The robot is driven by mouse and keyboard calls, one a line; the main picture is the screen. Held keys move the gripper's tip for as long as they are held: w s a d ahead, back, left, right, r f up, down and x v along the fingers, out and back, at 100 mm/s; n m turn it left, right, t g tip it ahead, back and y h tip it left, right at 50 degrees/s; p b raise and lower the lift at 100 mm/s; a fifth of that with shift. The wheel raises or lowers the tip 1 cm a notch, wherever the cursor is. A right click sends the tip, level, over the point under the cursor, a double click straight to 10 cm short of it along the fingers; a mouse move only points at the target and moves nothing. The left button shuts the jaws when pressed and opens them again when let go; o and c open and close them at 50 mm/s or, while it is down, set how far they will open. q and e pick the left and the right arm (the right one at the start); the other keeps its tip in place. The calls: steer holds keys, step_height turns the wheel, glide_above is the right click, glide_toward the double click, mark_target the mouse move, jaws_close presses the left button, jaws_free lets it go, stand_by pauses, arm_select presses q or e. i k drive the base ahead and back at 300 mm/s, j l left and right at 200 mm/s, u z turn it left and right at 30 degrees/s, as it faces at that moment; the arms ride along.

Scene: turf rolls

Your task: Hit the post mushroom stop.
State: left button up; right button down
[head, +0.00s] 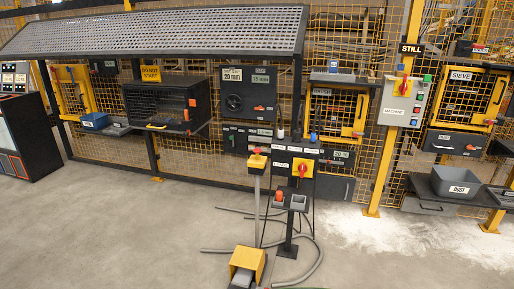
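A small yellow box with a red button on top (257,158) sits on a thin grey post (257,205) in the middle of the head view; it looks like the post mushroom stop. The button is small, and I cannot tell whether it is pressed in. Neither of my grippers shows in this view.
A yellow foot pedal housing (248,260) stands on the floor in front of the post. Beside the post are a yellow panel with a red rotary switch (302,168) and a dark pedestal (289,225). Grey hoses (312,262) lie around it. Floor at left is clear.

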mark_target(257, 151)
steer(key=i+z, duration=0.25)
steer(key=i, duration=0.75)
steer(key=i+j+z, duration=0.1)
steer(key=j, duration=0.25)
steer(key=i+j+z, duration=0.1)
steer(key=i+j, duration=0.35)
steer(key=j, duration=0.3)
steer(key=i+j+z, duration=0.15)
steer(key=j, duration=0.25)
steer(key=i+j+z, duration=0.1)
steer(key=j, duration=0.3)
steer(key=i+j+z, duration=0.1)
steer(key=i+j, duration=0.15)
steer(key=j, duration=0.15)
steer(key=i+j, duration=0.1)
steer(key=j, duration=0.3)
steer(key=i+z, duration=0.05)
